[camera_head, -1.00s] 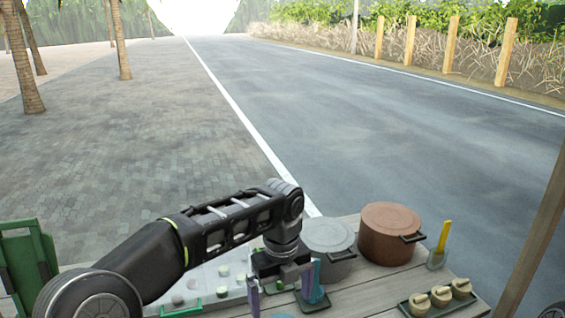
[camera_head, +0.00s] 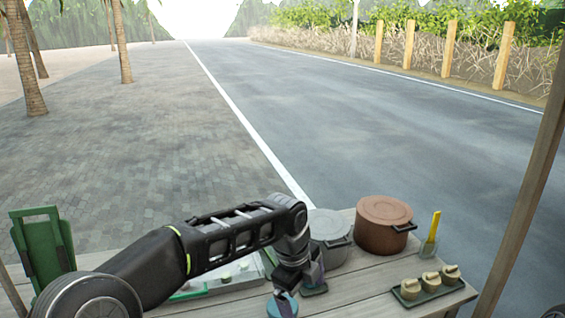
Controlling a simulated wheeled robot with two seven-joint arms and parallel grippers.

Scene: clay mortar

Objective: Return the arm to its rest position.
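My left arm reaches in from the left over the wooden table (camera_head: 385,292). Its gripper (camera_head: 290,280) points down at the table's near middle, left of the pots. The fingers are partly hidden by the wrist and blend with the things below, so their opening is unclear. A round blue thing (camera_head: 283,306) sits just below the gripper; I cannot tell whether they touch. A small dark base (camera_head: 314,290) with a purple-blue upright part (camera_head: 318,272) stands close on the right. My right gripper is not in view.
A grey pot (camera_head: 328,235) and a lidded brown pot (camera_head: 384,224) stand behind the gripper. A yellow-handled tool (camera_head: 433,232) stands right of them. A dark tray (camera_head: 438,288) holds several tan pieces. A light tray (camera_head: 225,280) lies partly behind my arm; a green folded item (camera_head: 42,245) stands left.

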